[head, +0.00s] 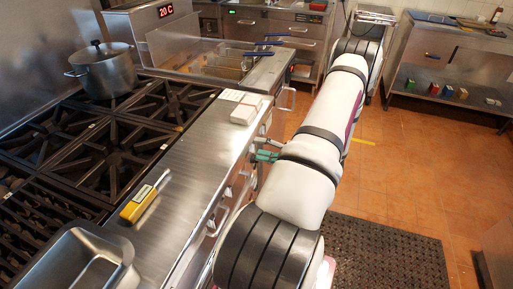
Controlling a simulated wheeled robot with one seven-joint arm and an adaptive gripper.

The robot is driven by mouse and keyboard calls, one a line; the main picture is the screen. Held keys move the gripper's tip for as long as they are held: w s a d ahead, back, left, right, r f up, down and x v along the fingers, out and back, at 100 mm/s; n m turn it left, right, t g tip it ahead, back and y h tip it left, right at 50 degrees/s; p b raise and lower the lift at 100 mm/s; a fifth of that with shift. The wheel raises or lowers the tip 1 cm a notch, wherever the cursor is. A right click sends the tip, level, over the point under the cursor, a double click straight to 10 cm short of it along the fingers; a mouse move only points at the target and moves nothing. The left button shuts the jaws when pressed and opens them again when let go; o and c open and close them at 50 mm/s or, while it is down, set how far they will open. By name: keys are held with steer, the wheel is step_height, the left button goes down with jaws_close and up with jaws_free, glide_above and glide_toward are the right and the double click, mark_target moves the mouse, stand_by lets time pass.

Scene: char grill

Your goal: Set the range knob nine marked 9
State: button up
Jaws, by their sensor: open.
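The steel range (170,180) runs along the left, with a row of knobs (228,193) on its front face. The knobs are seen from above at a steep angle, and their numbers cannot be read, so I cannot tell which one is marked 9. My gripper (256,150) is at the far part of the range front, its green-tipped fingers pointing left toward the knob row. The fingers are open. My arm hides part of the gripper and some of the front, and I cannot tell whether the fingers touch a knob.
A pot (105,72) stands on the black grates. A yellow thermometer (140,200), a white box (246,108) and a steel pan (75,262) are on the range top. A fryer with baskets (222,65) stands beyond. A dark mat (385,250) lies on the tiled floor at right.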

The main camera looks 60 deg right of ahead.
steer(key=s, duration=0.9)
steer(key=shift+s+d+r, duration=0.35)
steer(key=shift+d, duration=0.05)
